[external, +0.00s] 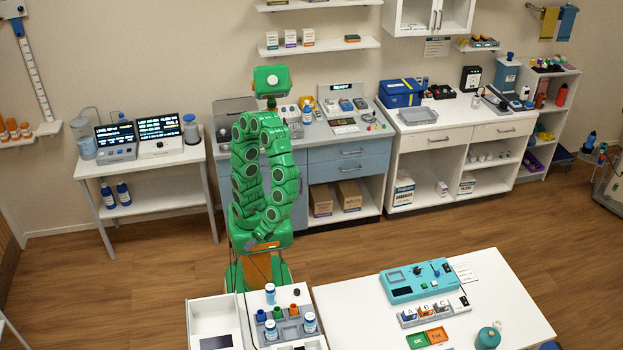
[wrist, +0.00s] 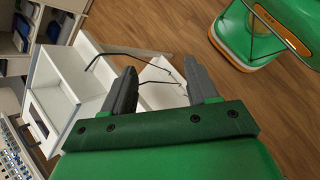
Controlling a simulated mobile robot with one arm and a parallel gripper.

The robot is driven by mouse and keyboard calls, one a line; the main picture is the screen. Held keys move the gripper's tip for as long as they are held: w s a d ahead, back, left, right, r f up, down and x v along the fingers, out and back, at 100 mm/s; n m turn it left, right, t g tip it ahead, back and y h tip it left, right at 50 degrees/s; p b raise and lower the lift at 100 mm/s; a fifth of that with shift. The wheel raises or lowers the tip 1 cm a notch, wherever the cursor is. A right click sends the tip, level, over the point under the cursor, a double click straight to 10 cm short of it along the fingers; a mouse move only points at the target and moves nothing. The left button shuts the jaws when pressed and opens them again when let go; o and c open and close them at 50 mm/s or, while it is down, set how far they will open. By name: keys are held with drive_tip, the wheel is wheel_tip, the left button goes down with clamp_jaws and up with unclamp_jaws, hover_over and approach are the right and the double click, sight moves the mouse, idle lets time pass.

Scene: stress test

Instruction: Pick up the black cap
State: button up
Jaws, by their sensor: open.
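A small black round thing, which looks like the black cap (external: 297,292), sits at the back right of the white bench in the external view, behind several bottles. It is too small to tell its shape well. I cannot make it out in the wrist view. My gripper (wrist: 161,82) shows in the wrist view with its two dark grey fingers spread apart and nothing between them. It hangs over white furniture and wooden floor. In the external view my green arm is folded close to my body, and its fingers are hard to make out.
A grey rack (external: 284,328) with bottles and coloured caps stands on the white bench. An open white bin (external: 212,312) is to its left. To the right, a white table (external: 345,303) holds a teal device (external: 418,281) and a teal flask (external: 488,338). Black cables cross the wrist view.

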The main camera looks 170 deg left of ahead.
drive_tip(key=w+a+f+n+t+h, duration=0.2)
drive_tip(key=w+a+n, duration=0.1)
drive_tip(key=w+n, duration=0.25)
drive_tip(key=n+t, duration=0.8)
drive_tip(key=n, duration=0.4)
approach(298, 290)
drive_tip(key=w, duration=0.1)
drive_tip(key=shift+w+d+f+m+h, duration=0.25)
drive_tip(key=shift+w+d+f+h, duration=0.05)
drive_tip(key=shift+w+d+f, duration=0.6)
drive_tip(key=x, duration=0.4)
drive_tip(key=shift+s+d, duration=0.25)
drive_tip(key=shift+d, duration=0.1)
drive_tip(key=shift+w+d+f, duration=0.25)
drive_tip(key=shift+w+d, duration=0.15)
drive_tip(key=shift+w, duration=0.1)
clamp_jaws()
